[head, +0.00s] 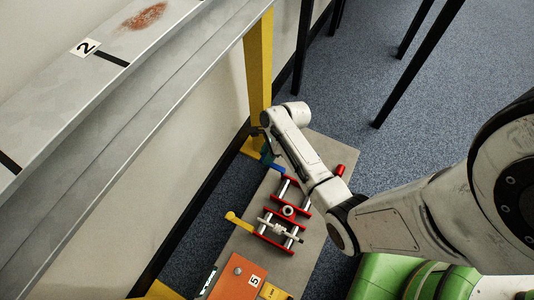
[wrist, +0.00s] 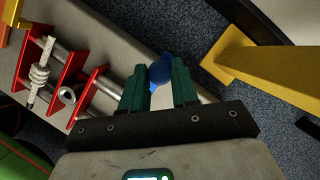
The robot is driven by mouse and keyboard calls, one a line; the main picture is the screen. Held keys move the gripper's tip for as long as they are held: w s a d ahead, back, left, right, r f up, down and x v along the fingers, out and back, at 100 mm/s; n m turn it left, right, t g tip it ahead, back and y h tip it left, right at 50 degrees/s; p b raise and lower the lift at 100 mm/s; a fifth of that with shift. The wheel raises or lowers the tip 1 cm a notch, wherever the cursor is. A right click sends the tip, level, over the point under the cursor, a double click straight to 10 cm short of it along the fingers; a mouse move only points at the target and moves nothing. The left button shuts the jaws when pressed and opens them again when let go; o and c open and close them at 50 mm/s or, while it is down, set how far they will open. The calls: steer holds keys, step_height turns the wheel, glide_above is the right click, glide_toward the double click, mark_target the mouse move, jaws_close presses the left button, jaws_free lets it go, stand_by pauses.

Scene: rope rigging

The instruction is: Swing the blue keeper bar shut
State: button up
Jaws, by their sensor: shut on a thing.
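The blue keeper bar (head: 277,167) shows as a short blue piece at the far end of the red-framed rigging fixture (head: 288,211). In the wrist view its rounded blue end (wrist: 160,71) sits between the dark green fingertips. My gripper (wrist: 160,82) is shut on that blue end. In the head view my gripper (head: 266,152) is small and partly hidden by my wrist. The fixture has red cross plates and silver rods. A pale rope (wrist: 40,73) is wound around a rod. The rest of the blue bar is hidden by the fingers.
The fixture stands on a grey board. A yellow lever (head: 238,220) sticks out at its left, and an orange panel marked 5 (head: 236,278) lies nearer. A yellow post (head: 259,65) stands close behind my gripper. A grey beam runs along the left wall. Open carpet lies to the right.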

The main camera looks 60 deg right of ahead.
jaws_close()
steer(key=shift+r, duration=0.1)
steer(key=shift+a+r+n+p, duration=0.15)
steer(key=shift+a+n+p, duration=0.35)
steer(key=shift+n+p, duration=0.5)
steer(key=s+a+n+g+p, duration=0.6)
steer(key=n+p, duration=0.2)
steer(key=n, duration=0.8)
steer(key=shift+s+f+p, duration=0.2)
steer(key=shift+s+p, duration=0.05)
steer(key=shift+p, duration=0.15)
steer(key=shift+s, duration=0.1)
